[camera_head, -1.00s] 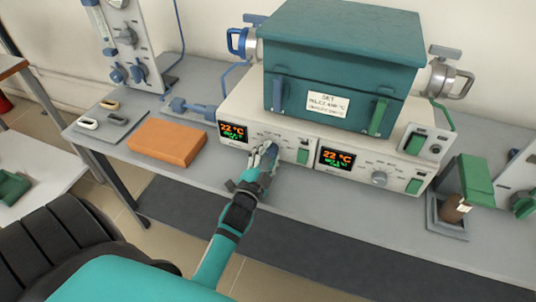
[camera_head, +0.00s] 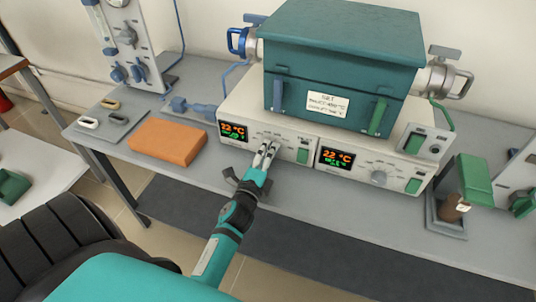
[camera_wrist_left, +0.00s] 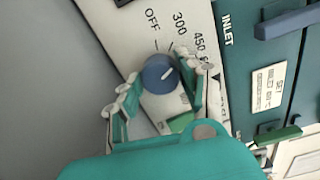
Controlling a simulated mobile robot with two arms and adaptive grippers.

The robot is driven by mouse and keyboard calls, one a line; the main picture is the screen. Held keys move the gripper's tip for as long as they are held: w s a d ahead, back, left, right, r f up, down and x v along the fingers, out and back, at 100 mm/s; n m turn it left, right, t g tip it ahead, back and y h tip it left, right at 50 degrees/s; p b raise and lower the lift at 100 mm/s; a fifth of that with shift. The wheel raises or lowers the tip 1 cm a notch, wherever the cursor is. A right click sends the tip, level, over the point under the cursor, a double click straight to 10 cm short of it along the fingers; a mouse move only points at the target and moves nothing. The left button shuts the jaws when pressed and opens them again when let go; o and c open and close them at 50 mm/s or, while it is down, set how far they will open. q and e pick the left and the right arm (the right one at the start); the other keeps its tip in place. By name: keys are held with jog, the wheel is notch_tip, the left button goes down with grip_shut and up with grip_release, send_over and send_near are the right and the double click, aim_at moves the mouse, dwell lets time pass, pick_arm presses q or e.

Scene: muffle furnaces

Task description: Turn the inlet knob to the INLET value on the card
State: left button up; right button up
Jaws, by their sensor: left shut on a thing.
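The blue-grey inlet knob (camera_wrist_left: 159,73) is on the left control panel, with OFF, 300 and 450 printed around it. Its white mark points up and right in the left wrist view, roughly towards 450. My left gripper (camera_head: 265,150) is at this panel in the head view. In the left wrist view my left gripper (camera_wrist_left: 165,88) has a finger on each side of the knob and is shut on it. The white card (camera_head: 327,104) on the teal furnace also shows in the left wrist view (camera_wrist_left: 270,88); its lettering is too small to read surely.
The left display (camera_head: 233,132) reads 22 °C. The right panel has its own display (camera_head: 337,159) and grey knob (camera_head: 379,178). An orange block (camera_head: 167,142) lies on the bench to the left. A green-topped stand (camera_head: 474,180) is at the right.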

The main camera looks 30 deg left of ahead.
pick_arm(q)
jog(key=shift+m, duration=1.1)
jog(key=o, duration=1.2)
jog(key=r, duration=1)
jog(key=shift+d, duration=0.25)
jog(key=shift+a, duration=0.2)
